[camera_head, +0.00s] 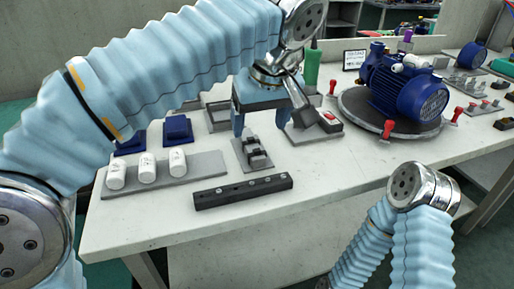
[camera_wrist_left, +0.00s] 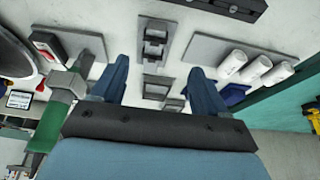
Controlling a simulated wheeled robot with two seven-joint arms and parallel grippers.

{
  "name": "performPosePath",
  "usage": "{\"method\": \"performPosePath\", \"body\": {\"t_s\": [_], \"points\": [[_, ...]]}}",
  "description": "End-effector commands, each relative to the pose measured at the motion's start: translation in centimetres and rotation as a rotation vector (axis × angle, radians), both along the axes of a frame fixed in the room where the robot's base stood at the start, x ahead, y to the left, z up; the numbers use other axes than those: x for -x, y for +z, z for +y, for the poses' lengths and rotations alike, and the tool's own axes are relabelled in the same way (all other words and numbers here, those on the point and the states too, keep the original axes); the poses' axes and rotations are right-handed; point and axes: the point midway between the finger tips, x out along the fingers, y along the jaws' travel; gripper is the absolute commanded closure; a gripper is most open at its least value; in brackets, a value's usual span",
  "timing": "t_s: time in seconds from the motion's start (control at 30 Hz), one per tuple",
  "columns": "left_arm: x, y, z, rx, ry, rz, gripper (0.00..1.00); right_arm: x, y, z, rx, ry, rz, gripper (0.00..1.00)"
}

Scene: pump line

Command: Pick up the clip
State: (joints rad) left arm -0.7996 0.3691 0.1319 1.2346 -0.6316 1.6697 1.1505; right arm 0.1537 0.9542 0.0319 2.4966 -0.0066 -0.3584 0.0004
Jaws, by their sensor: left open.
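A small dark grey stepped part that looks like the clip (camera_head: 256,155) sits on a grey plate (camera_head: 241,148) on the white table. In the left wrist view the clip (camera_wrist_left: 154,40) stands on its plate, beyond the fingertips and near the middle between them. My left gripper (camera_head: 260,130) is open and empty, with its blue fingers pointing down above and behind the clip. The fingers (camera_wrist_left: 160,70) are spread wide in the left wrist view and do not touch the clip. My right arm shows at the lower right, but its gripper does not.
Three white cylinders (camera_head: 147,170) stand on a grey plate at left. A black bar (camera_head: 243,191) lies in front. A red-switch box (camera_head: 330,121) is right of the clip. A blue motor pump (camera_head: 408,88) sits on a round turntable (camera_head: 365,121). The front right table is clear.

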Motion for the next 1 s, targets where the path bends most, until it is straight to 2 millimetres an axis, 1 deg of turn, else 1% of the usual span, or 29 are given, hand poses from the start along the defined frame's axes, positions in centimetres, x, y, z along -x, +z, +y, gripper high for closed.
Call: {"method": "performPosePath", "body": {"t_s": [0.03,0.1,0.2,0.37,0.57,0.63,0.77,0.97,1.0], "points": [[-0.4,-1.4,0.2,-0.002,0.001,0.002,0.26,0.0,-0.6,0.0,0.0,-0.001,0.0,0.57],[-0.9,-2.7,0.4,-0.001,0.002,0.001,0.26,0.0,-0.8,0.0,0.001,-0.001,0.001,0.57],[-1.5,-4.0,0.5,0.0,0.0,0.0,0.26,0.0,-1.0,0.0,0.001,-0.002,0.0,0.57],[-2.0,-5.0,0.5,0.002,0.001,0.001,0.26,0.0,-1.0,-0.1,0.001,-0.002,0.0,0.57],[-3.3,-7.9,0.2,-0.001,0.0,0.004,0.26,0.0,-1.0,-0.1,0.001,-0.002,0.0,0.57],[-3.7,-8.8,0.3,0.0,0.0,0.001,0.26,0.0,-1.2,-0.1,0.001,-0.003,-0.001,0.57],[-4.0,-9.5,0.4,0.002,-0.001,-0.001,0.26,0.0,-1.2,-0.1,0.001,-0.003,-0.001,0.57],[-4.0,-9.5,0.4,0.002,-0.001,-0.001,0.26,0.0,-1.2,-0.1,0.001,-0.003,-0.001,0.57],[-4.0,-9.5,0.4,0.002,-0.001,-0.001,0.32,0.0,-1.2,-0.1,0.001,-0.003,-0.001,0.57]]}}
